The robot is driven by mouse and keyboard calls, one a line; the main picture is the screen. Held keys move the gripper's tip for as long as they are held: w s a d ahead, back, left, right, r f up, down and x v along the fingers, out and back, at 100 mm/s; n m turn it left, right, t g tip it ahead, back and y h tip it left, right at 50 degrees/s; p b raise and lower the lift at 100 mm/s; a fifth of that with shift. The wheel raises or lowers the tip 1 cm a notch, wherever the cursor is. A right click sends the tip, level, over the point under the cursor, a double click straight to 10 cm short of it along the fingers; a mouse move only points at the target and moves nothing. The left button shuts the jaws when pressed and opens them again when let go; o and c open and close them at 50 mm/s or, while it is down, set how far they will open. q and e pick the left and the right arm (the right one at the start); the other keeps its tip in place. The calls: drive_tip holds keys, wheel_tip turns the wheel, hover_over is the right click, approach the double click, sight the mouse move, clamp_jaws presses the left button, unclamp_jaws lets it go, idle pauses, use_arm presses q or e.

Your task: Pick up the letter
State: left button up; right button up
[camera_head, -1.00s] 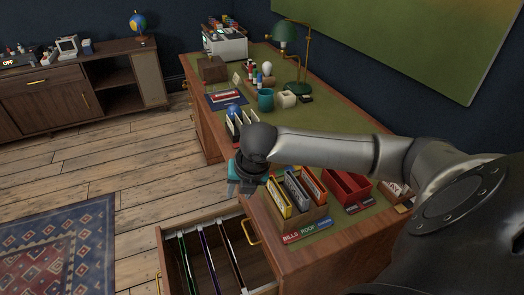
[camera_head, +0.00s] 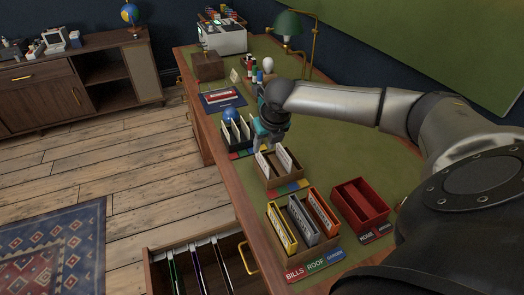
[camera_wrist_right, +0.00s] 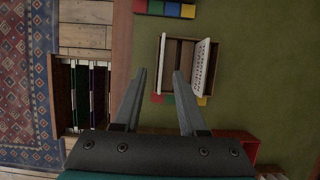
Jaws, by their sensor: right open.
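My right gripper (camera_head: 267,138) is open above the desk, by a small wooden sorter box (camera_head: 293,182). White letter-like cards (camera_head: 284,158) stand in that box. In the wrist view one white patterned card (camera_wrist_right: 202,66) leans on the right side of the box, to the right of the fingers. More white cards (camera_head: 238,131) stand in a dark rack behind the gripper, partly hidden. I cannot tell which piece is the task's letter. My left gripper is not in view.
A box of yellow, grey and orange files (camera_head: 303,222) and a red tray (camera_head: 358,204) stand nearer on the desk. An open drawer with hanging files (camera_head: 200,262) juts out at the front left. A green lamp (camera_head: 289,24) stands at the back.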

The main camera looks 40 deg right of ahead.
sight(262, 159)
drive_tip(key=x, duration=0.2)
drive_tip(key=b+x, duration=0.1)
drive_tip(key=x, duration=0.1)
drive_tip(key=b+x, duration=0.1)
drive_tip(key=x, duration=0.2)
drive_tip(key=shift+s+f, duration=0.1)
drive_tip(key=shift+s, duration=0.2)
drive_tip(key=shift+w+d+f, duration=0.1)
drive_tip(key=shift+w+f, duration=0.05)
drive_tip(key=shift+f, duration=0.15)
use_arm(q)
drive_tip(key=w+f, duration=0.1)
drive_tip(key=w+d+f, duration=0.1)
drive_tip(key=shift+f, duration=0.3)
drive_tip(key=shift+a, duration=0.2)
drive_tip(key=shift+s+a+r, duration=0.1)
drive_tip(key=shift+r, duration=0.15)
use_arm(e)
drive_tip(key=shift+f, duration=0.25)
clamp_jaws()
